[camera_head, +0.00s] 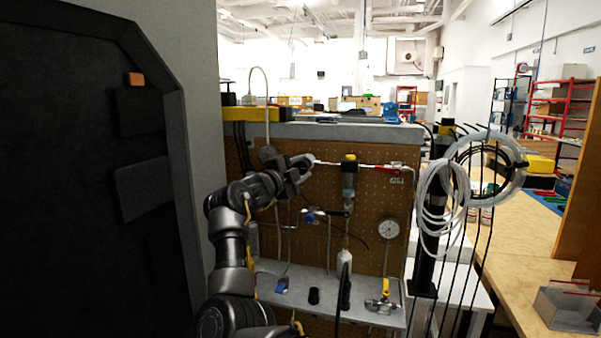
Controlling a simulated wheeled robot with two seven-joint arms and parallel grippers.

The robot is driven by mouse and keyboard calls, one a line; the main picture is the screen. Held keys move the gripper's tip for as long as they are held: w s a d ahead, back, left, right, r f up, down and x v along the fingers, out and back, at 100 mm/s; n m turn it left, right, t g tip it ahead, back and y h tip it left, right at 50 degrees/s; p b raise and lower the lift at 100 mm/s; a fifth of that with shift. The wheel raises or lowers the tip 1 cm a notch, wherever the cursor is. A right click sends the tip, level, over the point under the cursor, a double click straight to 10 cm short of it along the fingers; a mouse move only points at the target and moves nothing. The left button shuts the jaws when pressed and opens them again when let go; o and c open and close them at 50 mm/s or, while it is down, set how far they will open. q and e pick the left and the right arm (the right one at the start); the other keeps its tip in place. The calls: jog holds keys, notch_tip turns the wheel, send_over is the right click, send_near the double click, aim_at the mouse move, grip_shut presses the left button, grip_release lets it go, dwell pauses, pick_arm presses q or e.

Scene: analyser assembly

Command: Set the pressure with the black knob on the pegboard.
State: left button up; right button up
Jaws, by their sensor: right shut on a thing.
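The brown pegboard (375,255) stands upright in front of me and carries pipes, valves and fittings. My right gripper (304,163) is at its upper left part, beside the left end of a horizontal pipe. It is shut on a small dark part there, which looks like the black knob; the fingers hide most of it. A round white-faced pressure gauge (389,229) sits at the lower right of the pegboard; its reading is too small to tell. My left gripper is not in view.
A yellow-topped unit (349,160) and a red-handled valve (387,169) are right of my gripper. A blue-handled valve (310,217) is below. A grey shelf (330,287) holds small parts. Coiled tubing (438,195) hangs at right; a dark cabinet (90,190) is left.

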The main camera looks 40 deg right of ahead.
jog(key=shift+m+y, duration=0.4)
jog(key=shift+m, duration=0.5)
jog(key=shift+m+g+y, duration=0.3)
jog(key=shift+m+y, duration=0.1)
jog(key=shift+m, duration=0.5)
jog(key=shift+m+y, duration=0.4)
jog(key=shift+m, duration=0.4)
jog(key=shift+m+y, duration=0.3)
jog(key=shift+m, duration=0.5)
jog(key=shift+f+m, duration=0.1)
jog(key=shift+m, duration=0.3)
jog(key=m+y, duration=0.1)
jog(key=m, duration=0.1)
jog(key=shift+m+t+y, duration=0.3)
jog(key=shift+t+y, duration=0.1)
jog(key=shift+m+y, duration=0.5)
jog(key=shift+m, duration=0.5)
jog(key=shift+m+t+y+b, duration=0.3)
jog(key=shift+m+t+b, duration=0.1)
jog(key=shift+m+t, duration=0.2)
jog(key=shift+m, duration=0.4)
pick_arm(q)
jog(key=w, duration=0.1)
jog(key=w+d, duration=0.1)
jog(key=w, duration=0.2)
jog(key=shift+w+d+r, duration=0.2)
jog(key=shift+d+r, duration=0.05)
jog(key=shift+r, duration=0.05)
pick_arm(e)
jog(key=shift+t+y, duration=0.3)
